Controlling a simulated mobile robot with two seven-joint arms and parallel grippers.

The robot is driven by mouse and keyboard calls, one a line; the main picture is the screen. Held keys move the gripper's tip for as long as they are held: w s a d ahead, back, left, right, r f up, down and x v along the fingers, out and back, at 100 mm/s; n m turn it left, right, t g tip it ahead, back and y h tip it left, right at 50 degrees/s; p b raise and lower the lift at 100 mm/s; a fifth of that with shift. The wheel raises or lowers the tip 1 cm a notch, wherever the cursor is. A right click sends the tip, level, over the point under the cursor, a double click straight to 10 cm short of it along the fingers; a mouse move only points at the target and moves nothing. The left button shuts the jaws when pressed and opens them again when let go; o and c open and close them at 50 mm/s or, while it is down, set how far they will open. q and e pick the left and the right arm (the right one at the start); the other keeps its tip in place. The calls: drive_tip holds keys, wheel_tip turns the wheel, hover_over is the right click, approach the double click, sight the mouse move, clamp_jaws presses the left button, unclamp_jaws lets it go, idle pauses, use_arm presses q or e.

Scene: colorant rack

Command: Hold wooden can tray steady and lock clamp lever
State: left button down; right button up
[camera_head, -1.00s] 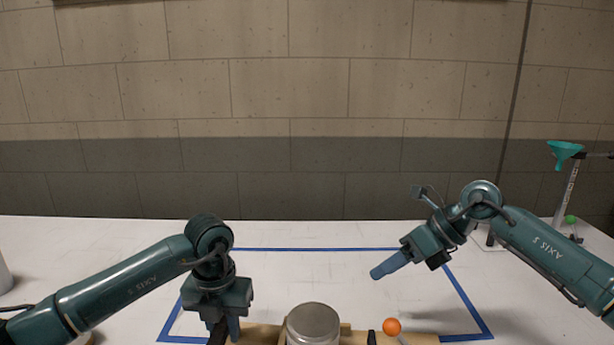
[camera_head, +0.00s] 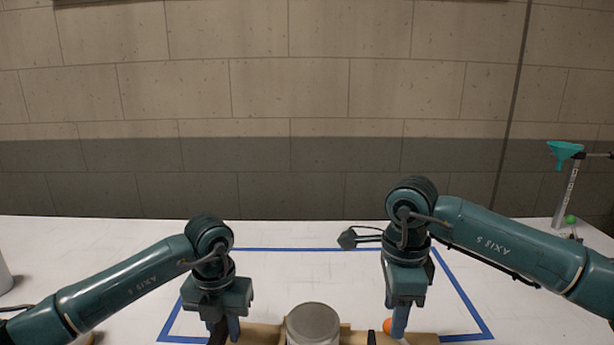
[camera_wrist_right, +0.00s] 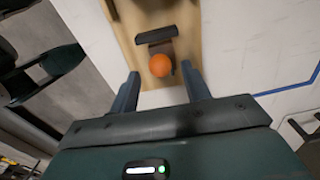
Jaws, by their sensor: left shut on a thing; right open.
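The wooden can tray (camera_head: 265,333) lies at the bottom edge of the head view, its near part cut off. A metal can (camera_head: 313,322) stands in it. The clamp lever shows as an orange ball knob (camera_head: 387,326), partly hidden by my right gripper (camera_head: 399,325). In the right wrist view, the orange knob (camera_wrist_right: 160,65) sits in front of a dark metal bracket on the tray (camera_wrist_right: 185,18). My right gripper's open fingers (camera_wrist_right: 160,92) are on either side of the knob's line, slightly short of it. My left gripper (camera_head: 222,330) is shut on the tray's left end, its fingertips partly cut off.
Blue tape (camera_head: 310,249) outlines a work area on the white table. A grey cylinder (camera_head: 4,275) is cut off at the left edge. The table behind the tray is clear.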

drive_tip(key=shift+f, duration=2.25)
drive_tip(key=c, duration=1)
drive_tip(key=shift+d+r, duration=0.1)
